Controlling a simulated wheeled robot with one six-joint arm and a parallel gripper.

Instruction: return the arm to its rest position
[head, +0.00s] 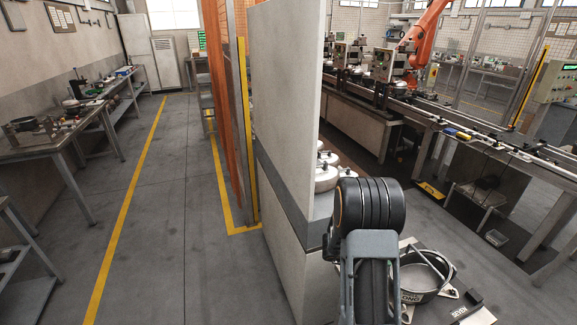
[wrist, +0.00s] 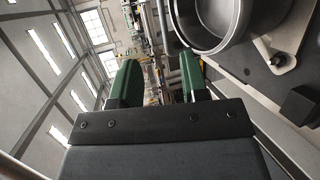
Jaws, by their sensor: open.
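My gripper (wrist: 158,76) shows in the wrist view as two green fingers set well apart, with nothing between them. The wrist view looks out sideways across the hall, with windows at the left. In the head view my dark arm (head: 370,215) stands at the lower middle, in front of the grey partition's edge; the fingers cannot be made out there. An open round metal housing (head: 418,277) sits on a plate to the right of my arm. A round metal housing also shows at the top right of the wrist view (wrist: 206,42), beside the fingers and apart from them.
A tall grey partition (head: 285,110) stands just left of my arm. Several round metal compressors (head: 325,180) sit behind it. A conveyor line (head: 470,130) with an orange robot arm (head: 425,40) runs at the right. Workbenches (head: 45,140) line the left wall; the aisle floor (head: 170,210) is clear.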

